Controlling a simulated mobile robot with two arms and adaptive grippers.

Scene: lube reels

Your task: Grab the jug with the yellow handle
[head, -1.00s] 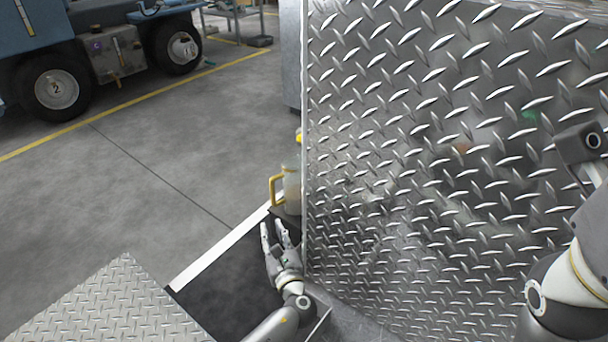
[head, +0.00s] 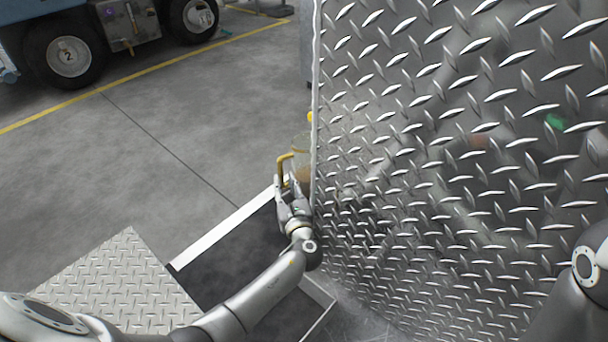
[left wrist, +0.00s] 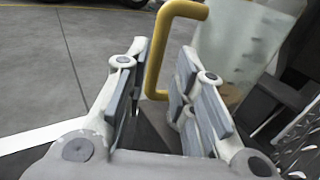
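The jug (head: 303,146) is partly hidden behind the edge of the diamond-plate panel in the head view. Its yellow handle (head: 281,167) sticks out to the left. In the left wrist view the jug (left wrist: 238,42) is translucent and upright at the upper right, with its yellow handle (left wrist: 154,62) facing left. My left gripper (left wrist: 160,75) is open, its fingers apart on either side of the handle's lower part; I cannot tell whether they touch it. It also shows in the head view (head: 290,190), just below the handle. My right gripper is not in view.
A large diamond-plate panel (head: 450,130) fills the right side, close beside my left gripper and the jug. A lower diamond-plate surface (head: 120,285) lies at lower left. A blue vehicle (head: 60,15) stands far off; open floor (head: 180,110) lies between.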

